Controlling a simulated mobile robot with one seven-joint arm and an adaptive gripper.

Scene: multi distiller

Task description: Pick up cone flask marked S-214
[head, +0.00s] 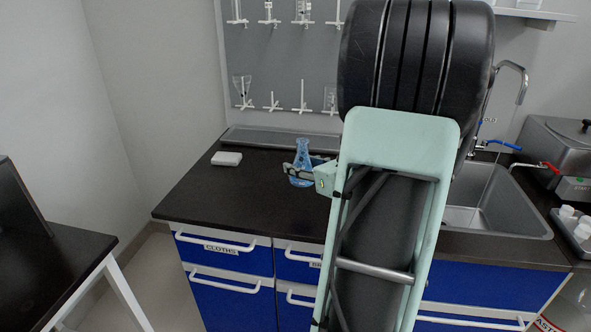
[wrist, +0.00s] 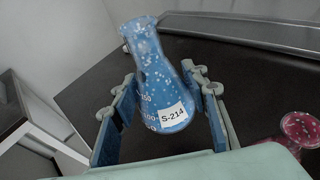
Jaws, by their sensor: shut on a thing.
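The cone flask marked S-214 (wrist: 158,92) is blue with white specks and a white label, and shows between the fingers in the wrist view. My gripper (wrist: 165,108) is shut on it, with one finger on each side of its body. In the head view the flask (head: 301,165) shows at the counter's middle, with my gripper (head: 299,171) around it. The flask looks slightly tilted in the wrist view. Whether its base touches the counter cannot be told. My arm hides the counter to the right of it.
A red flask (wrist: 300,129) stands on the counter at the right in the wrist view. A white box (head: 227,158) lies on the dark counter (head: 200,196) at the left. A pegboard (head: 275,70) with glassware is behind. A sink (head: 500,205) is at the right.

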